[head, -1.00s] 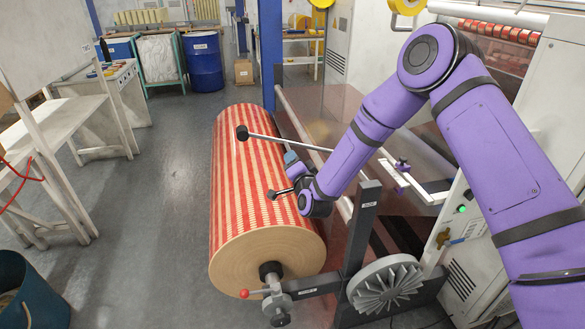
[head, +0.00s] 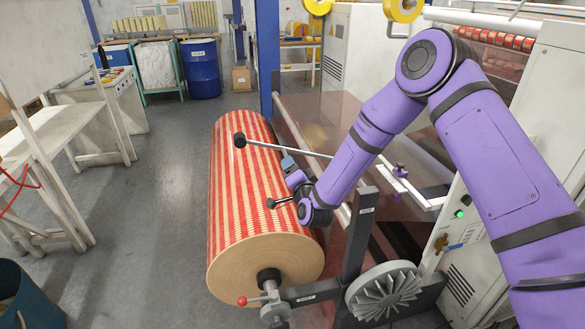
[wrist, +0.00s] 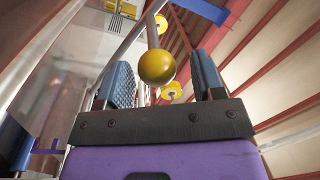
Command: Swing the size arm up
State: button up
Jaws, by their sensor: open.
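My gripper (head: 289,180) is over the right side of the red-and-cream striped roll (head: 240,200) in the head view. In the wrist view its two blue ribbed fingers (wrist: 162,70) stand apart. Between them is a yellow ball knob (wrist: 157,66) on a grey rod (wrist: 151,30); I see gaps on both sides of the ball. A long light rod (head: 285,149) with a dark round end crosses above the roll in the head view. A short dark-ended lever (head: 283,201) shows beside my gripper. I cannot tell for sure which of these belongs to the size arm.
A dark upright post (head: 361,235) and a grey finned wheel (head: 384,294) stand at the roll's near right. A small red-knobbed lever (head: 242,301) is at the roll's core. The machine cabinet (head: 475,205) is on the right. The floor (head: 150,240) left of the roll is clear.

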jog(key=v, duration=0.9)
jog(key=shift+s, duration=0.3)
jog(key=shift+d, duration=0.15)
jog(key=w+d+r+n+g, duration=0.2)
jog(key=d+r+n+g, duration=0.3)
jog(key=r, duration=0.7)
jog(key=s+d+r+n+g+h, duration=0.1)
jog(key=s+d+r, duration=0.2)
jog(key=d+r, duration=0.2)
jog(key=s+d+r+n+h, duration=0.1)
jog(key=s+d+r+h, duration=0.15)
jog(key=d+r, duration=0.25)
jog(key=s+d+r+g+h, duration=0.1)
jog(key=s+d, duration=0.4)
jog(key=s, duration=0.5)
jog(key=s+d+r+g+h, duration=0.1)
jog(key=s+d+r+g, duration=0.2)
jog(key=s, duration=0.7)
jog(key=s+d+r+g+h, duration=0.1)
jog(key=s+d+r, duration=0.3)
jog(key=s, duration=0.6)
jog(key=d+g, duration=0.1)
jog(key=d, duration=0.1)
jog(key=shift+d+r+g, duration=0.2)
jog(key=shift+d+g, duration=0.1)
jog(key=shift+d, duration=0.1)
